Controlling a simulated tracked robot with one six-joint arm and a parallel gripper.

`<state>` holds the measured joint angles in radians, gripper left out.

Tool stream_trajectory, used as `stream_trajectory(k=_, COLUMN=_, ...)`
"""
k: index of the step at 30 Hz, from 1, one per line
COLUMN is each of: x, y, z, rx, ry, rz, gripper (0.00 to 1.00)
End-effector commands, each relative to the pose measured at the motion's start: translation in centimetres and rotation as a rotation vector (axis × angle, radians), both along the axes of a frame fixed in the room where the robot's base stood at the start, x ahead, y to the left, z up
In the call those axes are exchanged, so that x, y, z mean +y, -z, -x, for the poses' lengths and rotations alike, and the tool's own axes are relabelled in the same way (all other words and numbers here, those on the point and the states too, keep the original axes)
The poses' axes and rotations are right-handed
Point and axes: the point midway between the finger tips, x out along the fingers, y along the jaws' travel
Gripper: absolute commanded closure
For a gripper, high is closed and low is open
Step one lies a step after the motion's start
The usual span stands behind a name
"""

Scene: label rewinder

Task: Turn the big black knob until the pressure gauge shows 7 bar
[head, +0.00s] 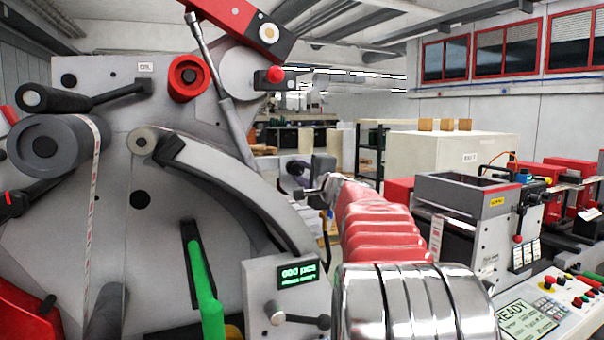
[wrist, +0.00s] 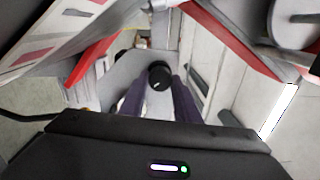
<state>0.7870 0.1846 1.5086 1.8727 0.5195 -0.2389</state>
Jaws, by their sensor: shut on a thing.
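The big black knob (wrist: 160,72) shows in the middle of the wrist view, round and dark with a small pale mark on its face. My gripper (wrist: 161,90) has its two dark purple fingers on either side of the knob, shut on it. In the head view my red and silver arm reaches away from me to the right of the large grey machine, and the gripper end is small and partly hidden there. I cannot make out the pressure gauge or its reading in either view.
The grey rewinder panel (head: 150,250) fills the left of the head view, with a green lever (head: 205,290) and a counter box (head: 285,290) close to my arm. A control panel reading READY (head: 530,318) stands at right. Red bars (wrist: 232,42) flank the gripper in the wrist view.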

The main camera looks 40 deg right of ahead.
Motion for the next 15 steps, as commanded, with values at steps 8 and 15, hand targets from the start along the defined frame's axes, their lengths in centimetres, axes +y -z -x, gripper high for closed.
stream_trajectory(k=8, x=-0.39, y=0.47, z=0.12, rx=0.006, ry=0.008, rz=-0.008, gripper=0.94)
stream_trajectory(k=15, x=-0.32, y=0.43, z=0.09, rx=0.004, ry=0.006, rz=-0.008, gripper=0.61)
